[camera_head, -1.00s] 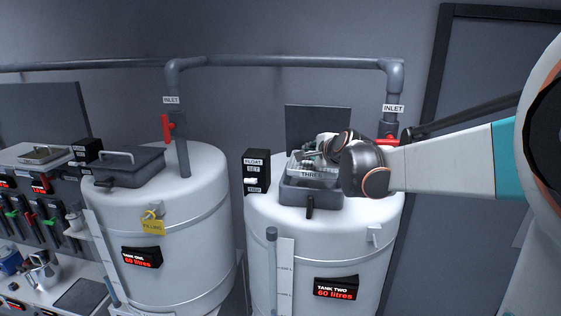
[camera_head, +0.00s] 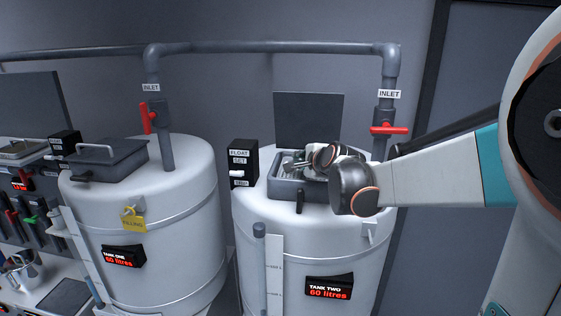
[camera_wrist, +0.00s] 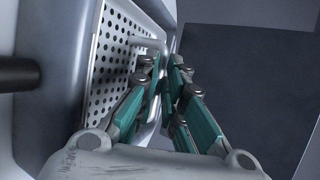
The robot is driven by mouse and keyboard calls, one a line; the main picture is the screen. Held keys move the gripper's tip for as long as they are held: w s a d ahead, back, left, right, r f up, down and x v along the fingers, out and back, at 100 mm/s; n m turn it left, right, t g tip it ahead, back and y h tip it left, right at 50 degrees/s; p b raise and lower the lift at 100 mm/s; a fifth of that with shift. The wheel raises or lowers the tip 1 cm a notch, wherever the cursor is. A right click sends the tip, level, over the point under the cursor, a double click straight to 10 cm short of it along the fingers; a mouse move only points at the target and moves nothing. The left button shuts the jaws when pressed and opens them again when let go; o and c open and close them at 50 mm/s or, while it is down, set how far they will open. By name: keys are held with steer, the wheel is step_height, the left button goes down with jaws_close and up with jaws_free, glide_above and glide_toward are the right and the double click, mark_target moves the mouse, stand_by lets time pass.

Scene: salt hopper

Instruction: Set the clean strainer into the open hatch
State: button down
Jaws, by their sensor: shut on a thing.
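The strainer (camera_wrist: 112,60) is a pale metal tray with a perforated floor and a bar handle (camera_wrist: 147,42). My gripper (camera_wrist: 164,62) is shut on that handle. In the head view my gripper (camera_head: 298,163) is over the open hatch (camera_head: 286,189) on tank two, and largely covers the strainer. The strainer sits low, within the grey hatch frame; whether it rests on a seat I cannot tell. The hatch lid (camera_head: 308,117) stands upright behind the opening.
Tank two (camera_head: 265,215) has a black float-set box (camera_head: 243,165) left of the hatch and a red inlet valve handle (camera_head: 389,130) behind my wrist. Tank one (camera_head: 185,200) stands left with its hatch lid (camera_head: 103,158) down and a yellow tag (camera_head: 133,218).

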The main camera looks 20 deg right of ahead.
steer(key=shift+a+f, duration=0.1)
steer(key=shift+w+f+b, duration=0.1)
steer(key=shift+f+b, duration=0.25)
steer(key=shift+f, duration=0.15)
steer(key=c, duration=1.7)
jaws_free()
